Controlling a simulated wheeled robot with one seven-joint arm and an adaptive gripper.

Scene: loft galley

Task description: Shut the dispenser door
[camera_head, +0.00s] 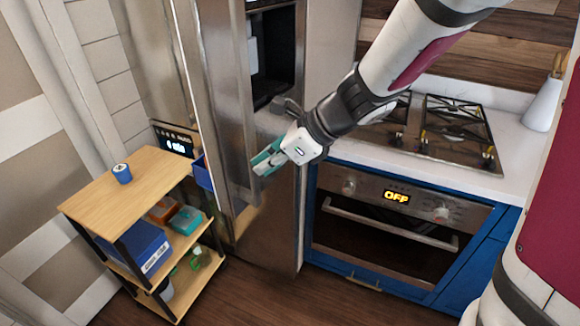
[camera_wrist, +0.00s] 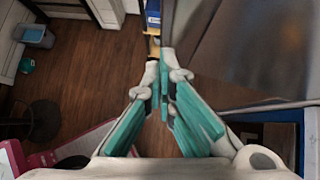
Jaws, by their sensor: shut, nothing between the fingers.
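The tall steel dispenser door (camera_head: 277,215) stands in the middle of the head view, with a dark dispenser recess (camera_head: 272,60) in its upper part. A second tall steel panel (camera_head: 212,90) stands at its left, seen at a steep angle. I cannot tell how wide the dispenser door stands open. My gripper (camera_head: 256,168) is shut and empty, its teal fingers pointing left across the lower door. In the wrist view its fingertips (camera_wrist: 160,62) are beside a steel surface (camera_wrist: 250,50) on the right; contact cannot be told. The gripper hides part of the door.
A wooden shelf cart (camera_head: 150,180) stands at the left, with a small blue can (camera_head: 122,173) on top and bins below. An oven (camera_head: 385,215) with a cooktop (camera_head: 440,130) is at the right. The wooden floor (camera_head: 265,300) in front is clear.

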